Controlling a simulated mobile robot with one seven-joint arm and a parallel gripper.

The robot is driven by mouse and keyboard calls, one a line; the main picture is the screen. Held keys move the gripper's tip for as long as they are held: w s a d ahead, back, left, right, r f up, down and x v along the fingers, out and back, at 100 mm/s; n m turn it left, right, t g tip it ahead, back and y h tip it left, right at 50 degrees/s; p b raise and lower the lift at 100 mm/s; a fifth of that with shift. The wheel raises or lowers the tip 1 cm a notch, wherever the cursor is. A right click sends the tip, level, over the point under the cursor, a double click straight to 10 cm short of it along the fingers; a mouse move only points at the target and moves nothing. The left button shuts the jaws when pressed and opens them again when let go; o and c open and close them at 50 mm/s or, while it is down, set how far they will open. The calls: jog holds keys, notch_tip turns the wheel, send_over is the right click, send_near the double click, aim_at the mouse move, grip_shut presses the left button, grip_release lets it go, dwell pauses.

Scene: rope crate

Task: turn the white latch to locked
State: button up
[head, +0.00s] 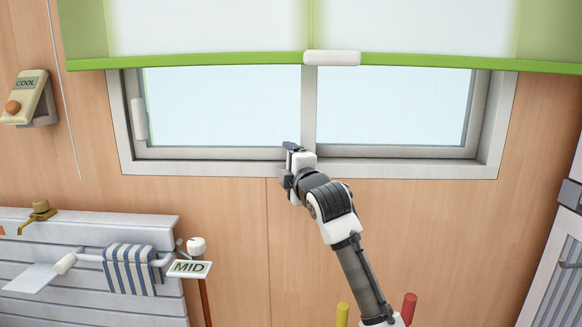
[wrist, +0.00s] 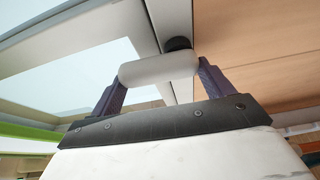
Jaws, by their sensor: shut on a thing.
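The white latch (wrist: 158,68) is a short rounded bar in the wrist view, beside a dark round pivot (wrist: 178,43) on the window frame. My gripper (wrist: 160,72) is shut on the latch, with one dark finger at each end of the bar. In the head view my gripper (head: 291,150) is at the bottom of the window, near the middle post. The latch is hidden there behind my gripper. I cannot tell from these views whether it stands at locked.
The window frame (head: 400,168) surrounds my gripper, with a green-edged blind (head: 200,60) above. A white handle (head: 138,119) is on the left window side.

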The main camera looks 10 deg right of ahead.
jog(key=shift+a+n, duration=0.1)
jog(key=shift+n, duration=0.2)
dwell(0.4)
jog(key=o, duration=1.5)
jog(key=shift+o, duration=0.2)
jog(key=s+d+b, duration=0.1)
jog(key=s+b, duration=0.1)
jog(key=s, duration=1.1)
jog(key=shift+s+d, duration=0.35)
jog(key=shift+d, duration=0.05)
